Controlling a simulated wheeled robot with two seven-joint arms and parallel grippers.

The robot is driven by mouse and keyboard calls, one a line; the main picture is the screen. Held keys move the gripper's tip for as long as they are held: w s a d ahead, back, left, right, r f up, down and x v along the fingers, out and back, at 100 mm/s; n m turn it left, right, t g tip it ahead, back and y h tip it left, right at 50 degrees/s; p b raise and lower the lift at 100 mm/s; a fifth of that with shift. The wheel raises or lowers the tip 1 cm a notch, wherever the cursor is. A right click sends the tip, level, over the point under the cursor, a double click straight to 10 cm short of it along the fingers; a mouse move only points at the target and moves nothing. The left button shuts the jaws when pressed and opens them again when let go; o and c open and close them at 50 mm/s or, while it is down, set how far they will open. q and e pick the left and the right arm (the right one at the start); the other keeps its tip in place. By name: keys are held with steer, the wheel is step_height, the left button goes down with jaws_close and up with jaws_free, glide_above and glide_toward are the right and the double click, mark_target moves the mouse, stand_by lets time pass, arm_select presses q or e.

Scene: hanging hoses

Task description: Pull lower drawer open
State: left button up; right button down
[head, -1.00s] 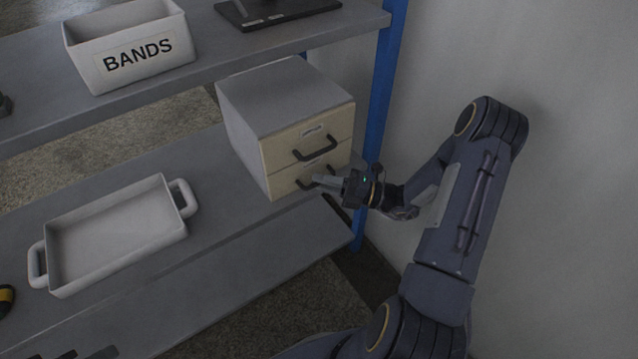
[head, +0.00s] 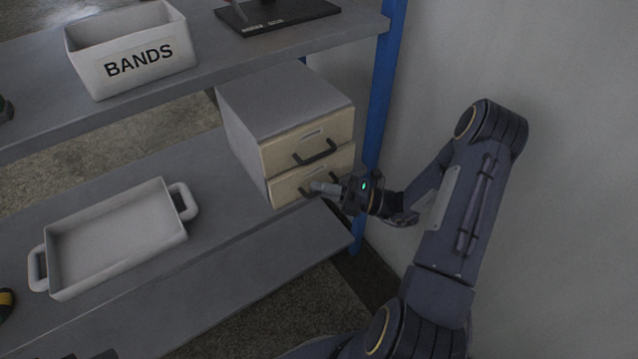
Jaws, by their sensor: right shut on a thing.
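A small grey drawer unit (head: 285,98) stands on the lower shelf, with two cream drawer fronts and dark handles. The upper drawer (head: 285,152) is shut. My left gripper is not in view.
A white tray with two handles (head: 62,286) lies on the lower shelf to the left. A white BANDS bin (head: 140,77) and a dark flat base (head: 275,20) stand on the upper shelf. A blue post (head: 385,85) rises close behind my right gripper.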

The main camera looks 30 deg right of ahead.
steer(key=s+d+p, duration=0.1)
steer(key=s+p, duration=0.2)
steer(key=s, duration=1)
steer(key=shift+s, duration=0.15)
steer(key=shift+f, duration=0.1)
steer(key=c, duration=1.8)
jaws_free()
steer(key=shift+o, duration=0.2)
steer(key=shift+d, duration=0.1)
steer(key=v, duration=0.7)
steer(key=shift+s+d, duration=0.2)
steer(key=shift+d, duration=0.05)
